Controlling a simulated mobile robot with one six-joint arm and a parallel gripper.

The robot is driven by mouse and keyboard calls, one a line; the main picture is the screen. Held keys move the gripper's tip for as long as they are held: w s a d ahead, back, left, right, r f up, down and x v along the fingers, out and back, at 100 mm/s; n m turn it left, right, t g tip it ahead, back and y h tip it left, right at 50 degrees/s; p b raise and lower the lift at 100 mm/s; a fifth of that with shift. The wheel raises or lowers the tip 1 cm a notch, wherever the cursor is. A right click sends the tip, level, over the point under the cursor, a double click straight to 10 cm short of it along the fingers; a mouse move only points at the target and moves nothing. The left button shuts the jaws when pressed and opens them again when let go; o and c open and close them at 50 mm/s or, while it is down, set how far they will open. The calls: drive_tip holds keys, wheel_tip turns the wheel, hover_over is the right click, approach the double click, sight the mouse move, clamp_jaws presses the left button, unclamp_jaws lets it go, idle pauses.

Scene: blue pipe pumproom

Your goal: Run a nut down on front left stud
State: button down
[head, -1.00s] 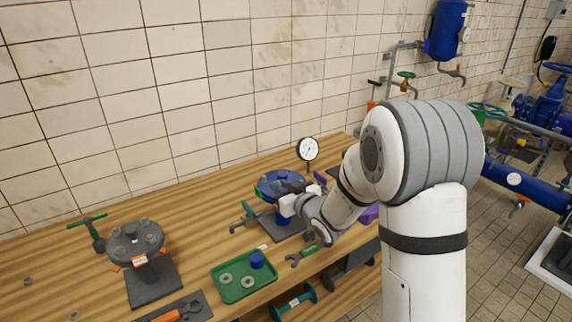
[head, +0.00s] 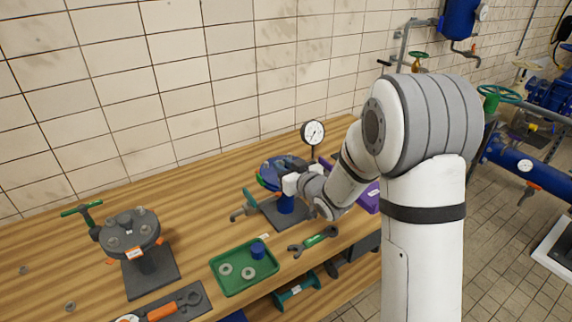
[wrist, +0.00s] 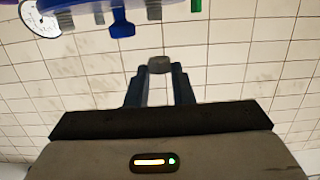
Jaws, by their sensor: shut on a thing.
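My gripper (wrist: 160,78) is shut on a small grey nut (wrist: 160,65), held at the fingertips in the wrist view. The blue flange (wrist: 215,8) crosses the top of that view, with grey ends (wrist: 154,10), a blue piece (wrist: 122,24) and a green piece (wrist: 196,5) showing at its edge. The nut appears apart from them. In the head view the blue flange (head: 268,174) sits on a stand, and my gripper (head: 291,182) is at its right side, partly covering it. I cannot tell which stud is the front left one.
A green tray (head: 227,286) holds washers and a blue cup-like piece (head: 258,251). A wrench (head: 318,240) lies right of it. A dial gauge (head: 313,133) stands behind the flange. A grey flange (head: 130,232) stands left. Bare bench lies between the two flanges.

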drive_tip(key=shift+f+b, duration=0.55)
drive_tip(key=shift+f, duration=1.55)
drive_tip(key=shift+f+b, duration=0.2)
drive_tip(key=shift+b, duration=0.35)
